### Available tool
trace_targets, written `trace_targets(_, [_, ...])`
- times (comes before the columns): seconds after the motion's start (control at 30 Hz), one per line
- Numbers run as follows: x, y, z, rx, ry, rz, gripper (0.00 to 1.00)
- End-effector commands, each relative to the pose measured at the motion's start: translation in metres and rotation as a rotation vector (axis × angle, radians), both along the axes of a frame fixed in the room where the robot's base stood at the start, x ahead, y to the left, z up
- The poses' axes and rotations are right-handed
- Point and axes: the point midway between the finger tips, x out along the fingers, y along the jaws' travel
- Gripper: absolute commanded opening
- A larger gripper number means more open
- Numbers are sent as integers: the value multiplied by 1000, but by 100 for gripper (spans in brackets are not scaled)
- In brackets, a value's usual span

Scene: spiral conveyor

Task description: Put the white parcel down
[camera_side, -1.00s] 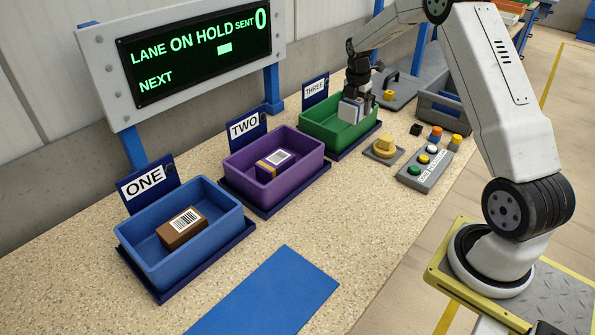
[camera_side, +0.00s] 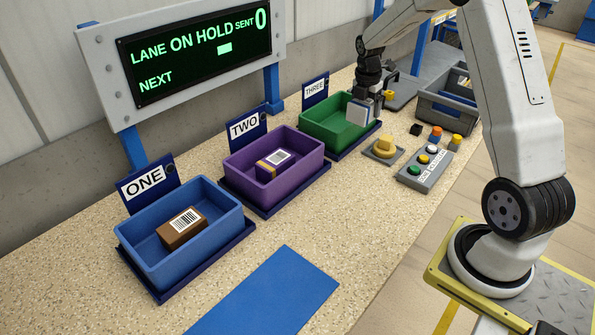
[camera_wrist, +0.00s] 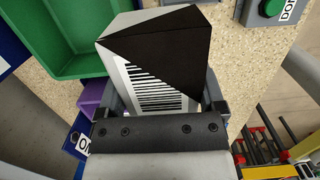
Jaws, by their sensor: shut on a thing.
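The white parcel (camera_side: 357,112), with a barcode side in the wrist view (camera_wrist: 118,62), is in my gripper (camera_side: 366,100). My gripper is shut on it; its two fingers flank it in the wrist view (camera_wrist: 165,90). In the side view they overlap the right end of the green bin (camera_side: 318,131) marked THREE. In the wrist view the green bin (camera_wrist: 75,62) is at the upper left, beside the parcel. A dark patch covers part of the parcel there. I cannot tell its height over the bin rim.
A purple bin (camera_side: 303,171) marked TWO and a blue bin (camera_side: 222,251) marked ONE each hold a parcel. A yellow button (camera_side: 385,147) and a button box (camera_side: 428,165) stand right of the green bin. The sign (camera_side: 200,52) reads LANE ON HOLD.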

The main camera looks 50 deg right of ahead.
Motion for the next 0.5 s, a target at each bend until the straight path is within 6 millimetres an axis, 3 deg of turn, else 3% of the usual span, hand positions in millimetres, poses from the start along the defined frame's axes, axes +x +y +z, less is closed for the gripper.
trace_targets(0.3, [1, 2, 0, 0, 0, 5, 20])
trace_targets(0.5, [7, 22, 2, -1, 0, 47, 20])
